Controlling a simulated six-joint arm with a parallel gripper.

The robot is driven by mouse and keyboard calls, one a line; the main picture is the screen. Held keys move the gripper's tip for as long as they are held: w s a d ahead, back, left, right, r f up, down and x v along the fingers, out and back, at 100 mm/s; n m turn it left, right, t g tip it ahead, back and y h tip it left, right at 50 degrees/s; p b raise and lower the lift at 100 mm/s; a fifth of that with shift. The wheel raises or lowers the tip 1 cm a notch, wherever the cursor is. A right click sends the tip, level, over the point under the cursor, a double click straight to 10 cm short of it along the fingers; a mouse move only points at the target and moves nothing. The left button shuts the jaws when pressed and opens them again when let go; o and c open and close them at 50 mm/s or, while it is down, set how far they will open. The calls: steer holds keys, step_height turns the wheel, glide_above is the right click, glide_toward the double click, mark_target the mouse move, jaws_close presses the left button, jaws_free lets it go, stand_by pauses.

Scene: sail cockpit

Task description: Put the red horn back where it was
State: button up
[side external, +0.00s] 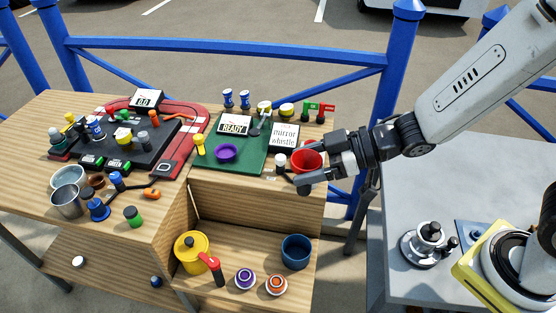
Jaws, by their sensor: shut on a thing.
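The red horn (307,159), a round red bell-like shape, is at the right end of the wooden top, beside the white sign reading "mirror whistle" (284,138). My gripper (303,169) reaches in from the right with its fingers on either side of the red horn and is shut on it. The fingers cover part of the horn. I cannot tell whether it touches the wooden top or is held just above it.
A small white-topped black piece (281,162) stands close left of the fingers. The green mat (245,160) holds a purple ring (226,152) and a "READY" sign (234,125). Below, the open shelf holds a yellow pot (190,252) and a blue cup (296,251). A blue railing (230,45) runs behind.

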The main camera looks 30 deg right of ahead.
step_height(320, 180, down, 21)
steer(key=shift+f, duration=0.2)
stand_by(0.7)
steer(key=shift+w, duration=0.1)
steer(key=w+a+f, duration=0.5)
steer(key=w+f, duration=0.4)
steer(key=w, duration=0.3)
steer(key=shift+w+a+f, duration=0.15)
steer(key=shift+f, duration=0.1)
stand_by(0.3)
steer(key=shift+w+a+f, duration=0.1)
steer(key=shift+w+f, duration=0.05)
steer(key=shift+f, duration=0.7)
steer(key=shift+w+f, duration=0.1)
steer(key=shift+f, duration=0.75)
steer(key=shift+f, duration=0.6)
